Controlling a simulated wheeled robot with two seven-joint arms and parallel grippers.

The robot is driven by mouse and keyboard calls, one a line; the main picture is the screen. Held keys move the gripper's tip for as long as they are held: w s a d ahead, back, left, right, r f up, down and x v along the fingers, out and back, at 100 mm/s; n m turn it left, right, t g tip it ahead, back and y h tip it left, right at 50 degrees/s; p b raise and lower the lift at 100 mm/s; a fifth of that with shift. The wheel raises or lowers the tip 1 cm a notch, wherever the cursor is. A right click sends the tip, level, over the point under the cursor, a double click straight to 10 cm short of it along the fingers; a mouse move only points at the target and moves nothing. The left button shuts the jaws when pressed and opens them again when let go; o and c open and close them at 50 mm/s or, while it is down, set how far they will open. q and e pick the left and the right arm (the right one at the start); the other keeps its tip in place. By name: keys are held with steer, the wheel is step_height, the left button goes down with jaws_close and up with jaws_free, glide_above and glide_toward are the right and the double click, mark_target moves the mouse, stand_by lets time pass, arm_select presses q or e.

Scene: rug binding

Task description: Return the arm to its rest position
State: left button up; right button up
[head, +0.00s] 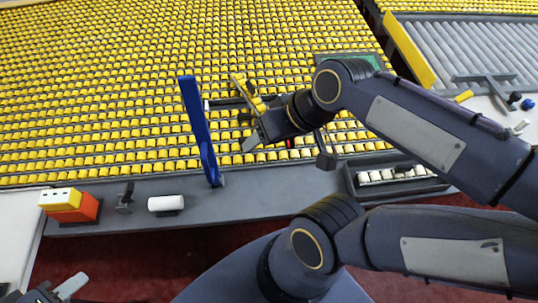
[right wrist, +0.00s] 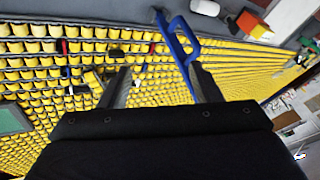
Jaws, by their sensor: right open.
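My right arm comes in from the right in the head view and reaches over the yellow roller bed (head: 100,100). Its gripper (head: 290,150) is open, with no object seen between its fingers. In the right wrist view both fingers of this gripper (right wrist: 160,80) stand apart. A blue loop-shaped handle (head: 200,135) stands upright left of the right gripper, near the bed's front edge. In the right wrist view the blue handle (right wrist: 178,35) shows beside the right-hand finger; I cannot tell whether they touch. My left gripper (head: 60,290) is partly cut off at the bottom left.
The grey front ledge (head: 260,203) carries an orange and yellow block (head: 68,205), a small dark clamp (head: 125,197) and a white cylinder (head: 165,203). A dark tray (head: 350,178) with white pieces lies below my right forearm. A grey roller conveyor (head: 450,50) is at the upper right.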

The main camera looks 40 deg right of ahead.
steer(key=s+a+f, duration=0.1)
steer(key=s+f, duration=0.1)
steer(key=shift+s+a, duration=0.35)
steer(key=shift+c, duration=0.4)
